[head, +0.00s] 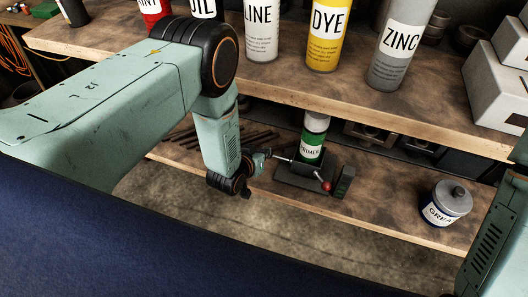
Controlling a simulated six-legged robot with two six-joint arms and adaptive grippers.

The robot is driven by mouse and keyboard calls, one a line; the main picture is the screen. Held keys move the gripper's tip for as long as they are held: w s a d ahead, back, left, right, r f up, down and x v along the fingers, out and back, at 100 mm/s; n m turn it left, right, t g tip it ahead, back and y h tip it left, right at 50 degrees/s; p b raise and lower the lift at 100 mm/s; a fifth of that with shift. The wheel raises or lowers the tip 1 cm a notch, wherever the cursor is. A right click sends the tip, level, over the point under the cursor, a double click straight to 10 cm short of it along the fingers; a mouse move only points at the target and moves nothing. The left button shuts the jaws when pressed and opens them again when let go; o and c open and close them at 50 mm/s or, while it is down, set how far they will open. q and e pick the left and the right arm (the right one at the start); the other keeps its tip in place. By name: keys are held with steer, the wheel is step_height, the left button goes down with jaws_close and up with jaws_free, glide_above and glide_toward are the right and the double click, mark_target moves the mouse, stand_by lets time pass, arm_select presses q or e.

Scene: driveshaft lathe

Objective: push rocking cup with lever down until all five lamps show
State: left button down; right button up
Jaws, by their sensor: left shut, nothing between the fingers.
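The rocking cup fixture (305,172) sits on the lower wooden shelf as a dark metal base. A green can labelled PRIMER (311,140) with a pale cap stands upright in it. A thin silver lever (290,161) runs in front of the can, with a red knob (326,186) near its right end. My left gripper (262,158) is shut and empty, left of the can near the lever's left end. I cannot tell whether it touches the lever. A dark greenish block (343,181) stands right of the knob. I cannot make out any lit lamps. My right gripper is out of view.
The upper shelf (290,85) overhangs behind, with several labelled bottles including LINE, DYE (328,35) and ZINC. A grease tin (446,204) stands at the right of the lower shelf. Dark rods (205,140) lie behind my left arm. Boxes (497,85) stand far right.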

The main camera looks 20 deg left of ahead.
arm_select(q)
steer(key=shift+a+f+n+h+b, duration=0.2)
steer(key=shift+f+n+h+b, duration=0.1)
steer(key=shift+f+b, duration=0.2)
steer(key=shift+a+f+n+h+b, duration=0.2)
steer(key=shift+f+h+b, duration=0.15)
steer(key=shift+f, duration=0.25)
steer(key=shift+f+b, duration=0.4)
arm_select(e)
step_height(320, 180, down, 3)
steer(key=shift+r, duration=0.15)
arm_select(q)
steer(key=shift+r, duration=0.2)
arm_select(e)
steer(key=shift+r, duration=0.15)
arm_select(q)
steer(key=shift+a+r+p, duration=0.1)
steer(key=shift+r+p, duration=0.2)
steer(key=shift+p, duration=0.05)
steer(key=w+a+r+p+v, duration=0.1)
steer(key=p+v, duration=0.3)
steer(key=v, duration=0.8)
steer(key=shift+r+p, duration=0.15)
steer(key=shift+p, duration=0.25)
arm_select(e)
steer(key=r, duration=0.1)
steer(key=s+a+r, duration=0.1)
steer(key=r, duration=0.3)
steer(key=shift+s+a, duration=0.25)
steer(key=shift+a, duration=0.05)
